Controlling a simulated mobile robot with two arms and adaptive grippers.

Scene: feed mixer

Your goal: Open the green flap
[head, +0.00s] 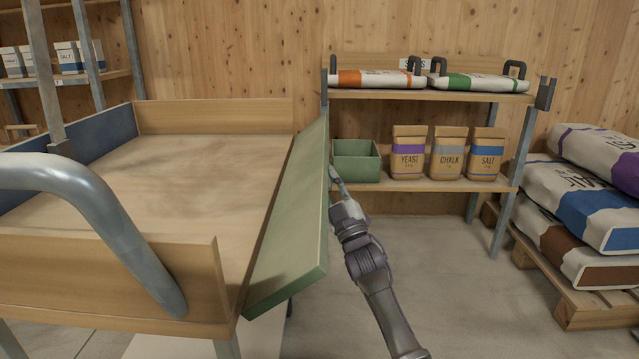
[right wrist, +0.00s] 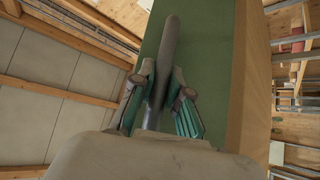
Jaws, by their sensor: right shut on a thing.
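The green flap (head: 292,215) is on the right side of the wooden tray (head: 214,117). It leans outward, with its top edge tipped away from the tray. My right gripper (head: 337,179) is at the outer side of the flap, near its far end. In the right wrist view, the gripper (right wrist: 160,97) is shut around a grey bar handle (right wrist: 171,45) that runs along the green face of the flap (right wrist: 222,60). The head view hides the handle behind the flap. My left gripper is not in view.
A grey curved rail (head: 120,235) crosses the tray's near left. Behind stands a shelf (head: 450,185) with a green box (head: 357,168), paper bags (head: 408,155) and sacks (head: 480,82). More sacks (head: 570,205) lie on a pallet at right. The floor right of the flap is clear.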

